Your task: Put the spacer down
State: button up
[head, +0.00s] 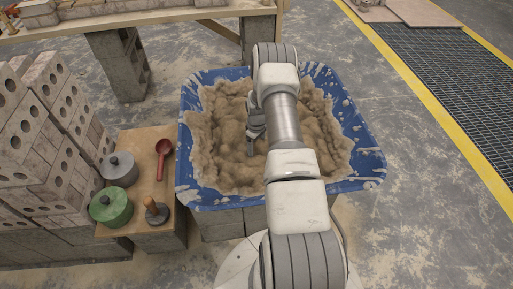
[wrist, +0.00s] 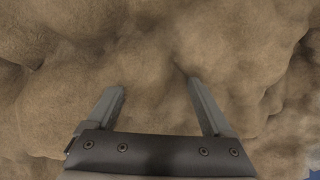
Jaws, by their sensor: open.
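My gripper (wrist: 155,88) is open in the wrist view, its two fingers apart with nothing between them. Lumpy tan mortar (wrist: 150,40) fills the view beyond the fingertips. In the head view my gripper (head: 251,143) is over the mortar (head: 215,135) in the blue tub (head: 362,165), partly hidden by my arm. I cannot make out a spacer in either view. Whether the fingertips touch the mortar is not clear.
Left of the tub, a small wooden stand (head: 140,144) holds a grey lidded pot (head: 119,168), a green lidded pot (head: 111,207), a red scoop (head: 162,152) and a dark-based stamp (head: 156,211). Stacked bricks (head: 40,130) rise further left. Open floor (head: 410,215) lies right.

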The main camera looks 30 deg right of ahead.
notch_tip(320, 180, up, 12)
jog(key=p, duration=0.3)
notch_tip(320, 180, up, 15)
jog(key=t, duration=0.1)
send_over(256, 150)
jog(key=w+a, duration=0.2)
jog(key=a, duration=0.3)
jog(key=s+a+r+m+t+h, duration=0.1)
jog(key=s+a+r, duration=0.25)
jog(key=r, duration=0.45)
jog(key=s+a+r+m, duration=0.15)
jog(key=a+r, duration=0.25)
jog(key=r, duration=0.4)
jog(key=s+a+r+t, duration=0.1)
jog(key=s+a+r, duration=0.3)
jog(key=s, duration=0.4)
jog(key=s+a+r+m+t, duration=0.1)
jog(key=s+a+r+t, duration=0.15)
jog(key=s+a, duration=0.4)
jog(key=s+a+r, duration=0.3)
jog(key=s+r, duration=0.2)
jog(key=s, duration=0.4)
notch_tip(256, 150, up, 18)
jog(key=y+p, duration=0.1)
jog(key=p, duration=1.8)
jog(key=shift+w+d, duration=0.15)
jog(key=shift+d, duration=0.05)
